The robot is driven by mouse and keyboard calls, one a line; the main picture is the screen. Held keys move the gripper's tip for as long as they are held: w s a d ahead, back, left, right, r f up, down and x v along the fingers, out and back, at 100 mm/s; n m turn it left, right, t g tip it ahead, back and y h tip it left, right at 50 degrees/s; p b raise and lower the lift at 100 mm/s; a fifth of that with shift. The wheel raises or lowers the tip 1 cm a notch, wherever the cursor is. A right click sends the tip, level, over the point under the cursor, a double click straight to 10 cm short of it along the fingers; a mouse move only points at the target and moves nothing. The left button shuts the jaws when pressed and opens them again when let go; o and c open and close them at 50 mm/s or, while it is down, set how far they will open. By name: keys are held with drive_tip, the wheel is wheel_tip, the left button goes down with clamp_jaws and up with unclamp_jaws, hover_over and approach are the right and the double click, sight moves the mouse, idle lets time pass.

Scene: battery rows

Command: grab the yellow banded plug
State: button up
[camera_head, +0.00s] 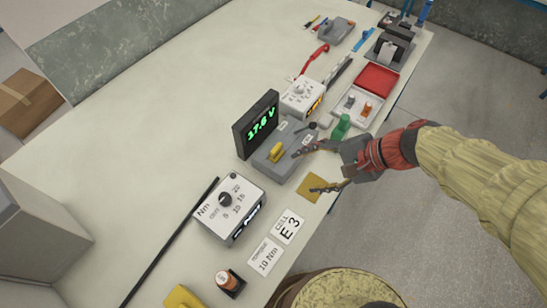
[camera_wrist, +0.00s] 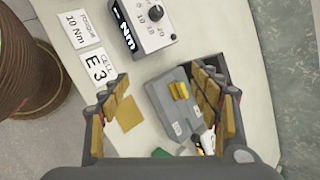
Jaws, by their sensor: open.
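A yellow plug-like piece (camera_head: 275,153) sits on top of a grey box (camera_head: 263,166) beside the 17.6 V display. It also shows in the wrist view (camera_wrist: 178,90), on the grey box (camera_wrist: 160,95); I cannot make out a separate band on it. My gripper (camera_head: 312,170) is open and empty, at the table's right edge, to the right of the plug in the head view. In the wrist view my gripper (camera_wrist: 160,98) has its fingers apart, with the plug between them in the picture, nearer the right finger. The right finger hides part of the box and the display.
The black display (camera_head: 258,125) stands upright just beyond the plug. A torque box with a dial (camera_head: 228,208) is nearer, a green piece (camera_head: 341,126) farther along. A flat yellow square (camera_head: 313,190) and an E3 card (camera_head: 289,226) lie near the edge. The table's left is clear.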

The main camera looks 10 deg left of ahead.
drive_tip(key=w+a+f+m+t+y+b, duration=0.1)
drive_tip(key=w+a+f+m+y, duration=0.3)
drive_tip(key=w+a+f+m, duration=0.3)
drive_tip(key=m+t, duration=0.3)
drive_tip(key=m, duration=0.4)
approach(279, 150)
drive_tip(key=a, duration=0.3)
drive_tip(key=shift+w+a+f+b, duration=0.15)
drive_tip(key=shift+b, duration=0.2)
drive_tip(key=shift+w+a+f, duration=0.1)
drive_tip(key=shift+w+f, duration=0.05)
drive_tip(key=shift+f, duration=0.15)
drive_tip(key=x, duration=0.2)
drive_tip(key=b+x, duration=0.1)
drive_tip(key=x, duration=0.1)
drive_tip(key=b+x, duration=0.1)
drive_tip(key=x, duration=0.2)
drive_tip(key=shift+w, duration=0.3)
drive_tip(key=shift+c, duration=0.7)
drive_tip(key=c, duration=1.1)
drive_tip(key=shift+c, duration=0.5)
